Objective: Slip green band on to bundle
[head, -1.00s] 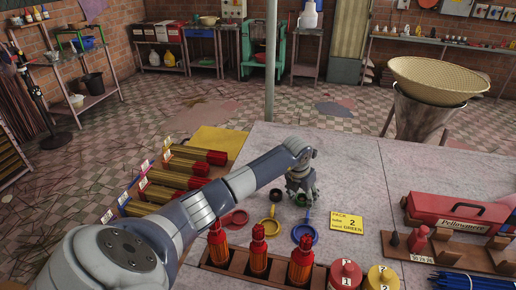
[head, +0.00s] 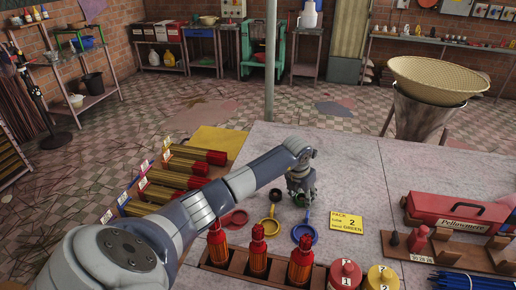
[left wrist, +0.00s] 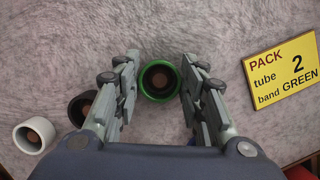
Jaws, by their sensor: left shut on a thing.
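Several yellow bundles with red ends (head: 190,168) lie in numbered lanes at the left; which one is number 2 is too small to tell. A yellow card (left wrist: 283,68) reads "PACK tube 2 band GREEN". My right gripper is not in view.
A wooden rack (head: 237,262) holds red-and-orange bottles. The table behind my gripper is clear.

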